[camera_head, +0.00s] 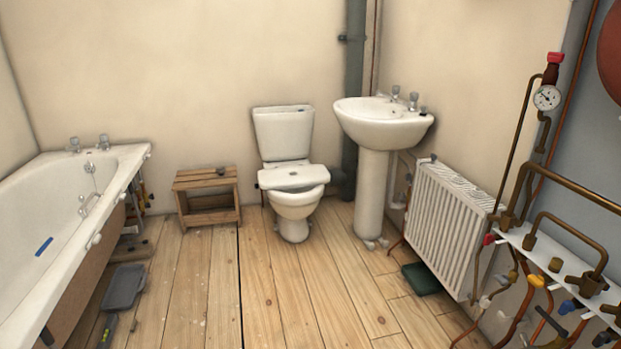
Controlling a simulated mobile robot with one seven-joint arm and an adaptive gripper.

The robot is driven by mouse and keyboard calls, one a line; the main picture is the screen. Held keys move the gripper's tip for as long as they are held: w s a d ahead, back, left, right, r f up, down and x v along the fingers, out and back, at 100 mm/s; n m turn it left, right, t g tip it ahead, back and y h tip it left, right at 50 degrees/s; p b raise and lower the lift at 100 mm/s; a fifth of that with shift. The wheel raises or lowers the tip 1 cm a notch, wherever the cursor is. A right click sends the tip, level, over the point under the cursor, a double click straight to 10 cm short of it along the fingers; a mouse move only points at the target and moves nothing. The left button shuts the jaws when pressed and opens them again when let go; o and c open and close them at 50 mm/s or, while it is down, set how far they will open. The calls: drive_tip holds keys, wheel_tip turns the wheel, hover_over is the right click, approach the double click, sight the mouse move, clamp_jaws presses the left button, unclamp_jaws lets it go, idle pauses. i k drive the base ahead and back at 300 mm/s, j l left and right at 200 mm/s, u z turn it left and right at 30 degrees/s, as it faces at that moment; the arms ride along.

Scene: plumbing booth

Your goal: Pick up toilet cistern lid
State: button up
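The toilet (293,205) stands against the back wall, near the middle of the head view. Its white cistern (284,135) is upright behind the bowl, and its top looks open, with a small blue mark near the rim. A white, flat, roughly rectangular slab with a small round mark in its middle, which looks like the cistern lid (292,178), lies across the top of the bowl in front of the cistern. Its underside is hidden. My gripper is not in view.
A wooden step stool (207,181) stands left of the toilet, and a pedestal basin (372,190) stands close on its right. A bath (75,215) lines the left side. A radiator (446,225) and pipework (560,255) line the right. The middle floorboards (270,285) are clear.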

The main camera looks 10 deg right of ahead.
sight(282, 177)
drive_tip(key=i+z, duration=0.2)
drive_tip(key=z, duration=0.15)
drive_tip(key=i+j+z, duration=0.2)
drive_tip(key=z, duration=0.15)
drive_tip(key=i+j+z, duration=0.15)
drive_tip(key=z, duration=0.2)
drive_tip(key=i+j+z, duration=0.25)
drive_tip(key=i+j, duration=0.2)
drive_tip(key=j, duration=0.25)
drive_tip(key=i+j+z, duration=0.15)
drive_tip(key=j, duration=0.25)
drive_tip(key=i+j, duration=0.15)
drive_tip(key=j, duration=0.2)
drive_tip(key=i+j, duration=0.2)
drive_tip(key=j, duration=0.15)
drive_tip(key=i+j, duration=0.15)
drive_tip(key=j, duration=0.2)
drive_tip(key=i+j+z, duration=0.1)
drive_tip(key=j, duration=0.25)
drive_tip(key=i+j, duration=0.25)
drive_tip(key=j, duration=0.15)
drive_tip(key=i+j, duration=0.15)
drive_tip(key=j, duration=0.2)
drive_tip(key=i+j, duration=0.2)
drive_tip(key=j, duration=0.15)
drive_tip(key=i+j, duration=0.15)
drive_tip(key=j, duration=0.25)
drive_tip(key=l+z, duration=0.05)
